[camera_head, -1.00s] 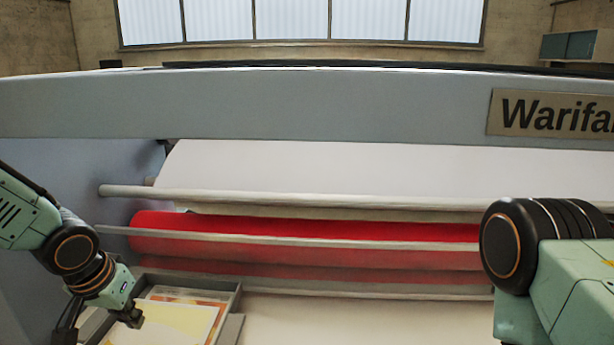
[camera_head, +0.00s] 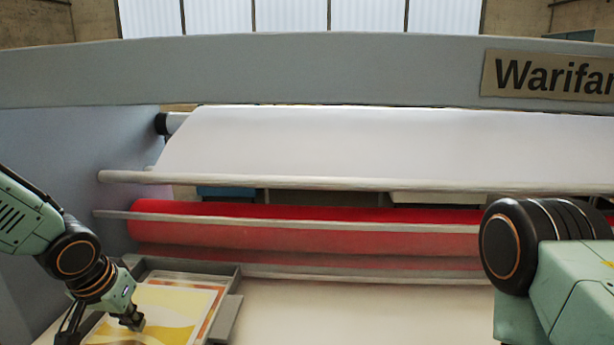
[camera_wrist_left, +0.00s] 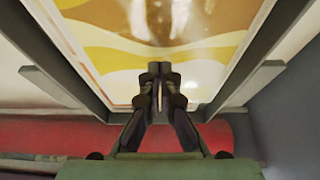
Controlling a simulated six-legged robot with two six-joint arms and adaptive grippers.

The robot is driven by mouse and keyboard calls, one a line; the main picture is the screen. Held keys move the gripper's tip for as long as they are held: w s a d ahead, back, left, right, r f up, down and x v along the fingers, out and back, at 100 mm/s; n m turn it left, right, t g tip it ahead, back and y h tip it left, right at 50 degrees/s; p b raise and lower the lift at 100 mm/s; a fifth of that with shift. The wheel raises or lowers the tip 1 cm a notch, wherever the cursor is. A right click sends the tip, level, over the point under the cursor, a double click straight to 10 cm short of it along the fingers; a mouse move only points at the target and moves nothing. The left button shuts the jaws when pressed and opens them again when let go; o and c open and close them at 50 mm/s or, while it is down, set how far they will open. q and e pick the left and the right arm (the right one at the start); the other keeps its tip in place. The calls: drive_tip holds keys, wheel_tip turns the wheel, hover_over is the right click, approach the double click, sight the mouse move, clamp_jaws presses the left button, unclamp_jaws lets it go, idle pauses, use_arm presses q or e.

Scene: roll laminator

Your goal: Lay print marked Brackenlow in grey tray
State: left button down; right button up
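A yellow print with white waves (camera_head: 165,305) lies within the grey tray (camera_head: 190,267) at the lower left of the head view, over an orange-edged sheet (camera_head: 212,312). The print also fills the upper middle of the left wrist view (camera_wrist_left: 110,50), between the tray's walls (camera_wrist_left: 60,50). No name is readable on it. My left gripper (camera_head: 132,320) is over the print. In the wrist view its fingertips (camera_wrist_left: 158,72) are together in front of the print, with no sheet visibly pinched; contact cannot be told. My right gripper is out of view; only its arm shows.
The red roller (camera_head: 300,232) and thin metal bars (camera_head: 300,222) cross behind the tray. White film (camera_head: 350,145) hangs above under the grey beam (camera_head: 300,80). The pale bed (camera_head: 350,310) right of the tray is clear. A side wall (camera_head: 80,150) stands at left.

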use_arm(q)
drive_tip(key=shift+w+a+f, duration=0.15)
drive_tip(key=shift+w+f, duration=0.1)
drive_tip(key=shift+f, duration=0.1)
drive_tip(key=shift+w+f+b, duration=0.15)
drive_tip(key=shift+f+b, duration=0.05)
drive_tip(key=shift+b, duration=0.1)
drive_tip(key=shift+d+f, duration=0.1)
drive_tip(key=shift+d, duration=0.1)
drive_tip(key=shift+s+f+b, duration=0.1)
drive_tip(key=shift+s+b, duration=0.25)
drive_tip(key=shift+b, duration=0.05)
drive_tip(key=shift+w+a+f, duration=0.1)
drive_tip(key=shift+a+f, duration=0.05)
drive_tip(key=shift+f, duration=0.15)
drive_tip(key=shift+w, duration=0.1)
